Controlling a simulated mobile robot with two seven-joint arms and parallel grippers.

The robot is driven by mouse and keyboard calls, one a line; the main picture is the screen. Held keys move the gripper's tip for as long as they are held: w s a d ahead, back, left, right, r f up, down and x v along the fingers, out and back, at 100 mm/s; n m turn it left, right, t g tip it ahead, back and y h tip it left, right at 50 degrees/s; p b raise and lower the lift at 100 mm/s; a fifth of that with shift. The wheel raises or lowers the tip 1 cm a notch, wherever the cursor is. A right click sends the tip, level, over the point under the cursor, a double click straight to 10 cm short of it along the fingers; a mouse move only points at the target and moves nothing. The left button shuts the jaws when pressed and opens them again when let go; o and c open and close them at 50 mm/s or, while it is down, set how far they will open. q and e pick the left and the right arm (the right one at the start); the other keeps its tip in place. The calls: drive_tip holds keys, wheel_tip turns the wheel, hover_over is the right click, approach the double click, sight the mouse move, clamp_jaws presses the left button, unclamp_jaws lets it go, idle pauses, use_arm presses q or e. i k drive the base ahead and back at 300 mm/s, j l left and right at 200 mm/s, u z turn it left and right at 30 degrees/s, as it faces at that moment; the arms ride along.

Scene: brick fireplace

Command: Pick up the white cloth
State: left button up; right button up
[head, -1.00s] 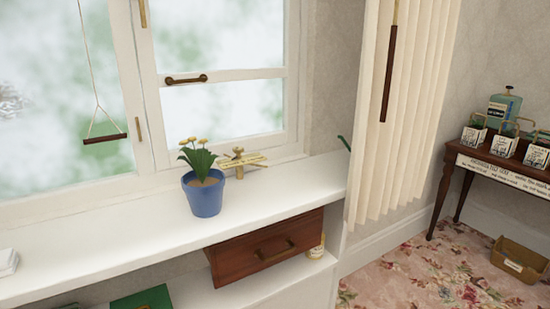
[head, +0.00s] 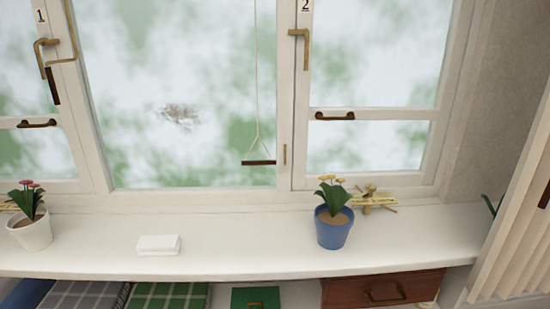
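The white cloth (head: 159,245) is a small folded stack lying flat on the white windowsill (head: 240,247), left of the middle. It lies between a white flowerpot to its left and a blue flowerpot to its right. Nothing touches or covers it. Neither of my grippers is in view.
The white pot (head: 32,231) holds pink flowers; the blue pot (head: 333,229) holds yellow ones. A wooden propeller-like object (head: 374,198) sits behind the blue pot. Below the sill are checked cloths (head: 166,297), a green box (head: 255,299) and a brown drawer (head: 384,289). A pale curtain (head: 517,236) hangs at right.

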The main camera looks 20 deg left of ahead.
sight(150, 245)
drive_tip(key=i+u, duration=0.15)
drive_tip(key=u, duration=0.75)
